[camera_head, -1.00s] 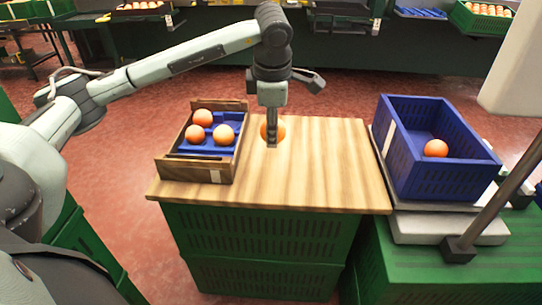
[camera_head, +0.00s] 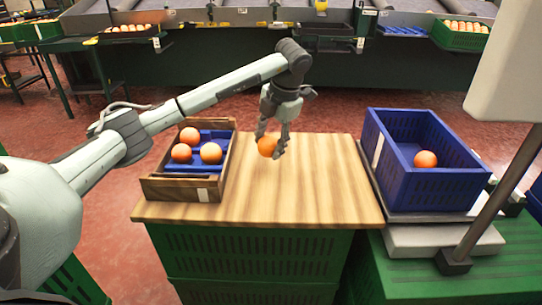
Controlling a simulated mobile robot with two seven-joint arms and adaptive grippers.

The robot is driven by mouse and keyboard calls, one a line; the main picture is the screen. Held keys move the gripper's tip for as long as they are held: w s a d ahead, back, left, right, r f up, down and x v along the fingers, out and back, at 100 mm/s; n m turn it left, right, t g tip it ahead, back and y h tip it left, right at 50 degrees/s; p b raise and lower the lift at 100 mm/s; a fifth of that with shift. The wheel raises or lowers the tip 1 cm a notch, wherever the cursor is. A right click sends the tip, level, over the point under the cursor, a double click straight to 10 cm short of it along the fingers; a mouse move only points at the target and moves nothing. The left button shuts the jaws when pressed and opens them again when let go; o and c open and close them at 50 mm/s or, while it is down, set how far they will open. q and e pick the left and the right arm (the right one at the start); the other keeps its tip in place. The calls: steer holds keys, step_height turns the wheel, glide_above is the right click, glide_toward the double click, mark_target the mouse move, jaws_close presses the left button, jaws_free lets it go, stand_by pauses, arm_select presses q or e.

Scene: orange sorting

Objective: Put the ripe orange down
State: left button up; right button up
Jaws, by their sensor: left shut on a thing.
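An orange (camera_head: 267,146) is between the fingers of my left gripper (camera_head: 272,143), which is shut on it. The gripper points down over the back part of the wooden tabletop (camera_head: 290,185), to the right of the wooden box. I cannot tell whether the orange touches the tabletop. The wooden box (camera_head: 170,190) with a blue insert holds three oranges, one of them at the front right (camera_head: 211,153). A blue crate (camera_head: 430,188) on the right holds one orange (camera_head: 426,159). My right gripper is not in view.
The blue crate stands on a scale-like platform (camera_head: 440,240) on a green base. A dark post (camera_head: 500,200) rises in front of it on the right. The tabletop's middle and front are clear. Conveyors and more fruit crates (camera_head: 462,34) stand at the back.

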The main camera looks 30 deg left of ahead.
mark_target(271, 155)
arm_select(q)
steer(key=shift+w+d+f, duration=0.15)
steer(key=shift+w+f, duration=0.1)
steer(key=shift+f, duration=0.15)
step_height(271, 155, down, 3)
steer(key=shift+f, duration=0.2)
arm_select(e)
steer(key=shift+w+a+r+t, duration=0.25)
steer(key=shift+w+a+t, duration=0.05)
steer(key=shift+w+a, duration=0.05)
arm_select(q)
steer(key=shift+f, duration=0.15)
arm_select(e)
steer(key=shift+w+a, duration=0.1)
arm_select(q)
steer(key=o, duration=1.2)
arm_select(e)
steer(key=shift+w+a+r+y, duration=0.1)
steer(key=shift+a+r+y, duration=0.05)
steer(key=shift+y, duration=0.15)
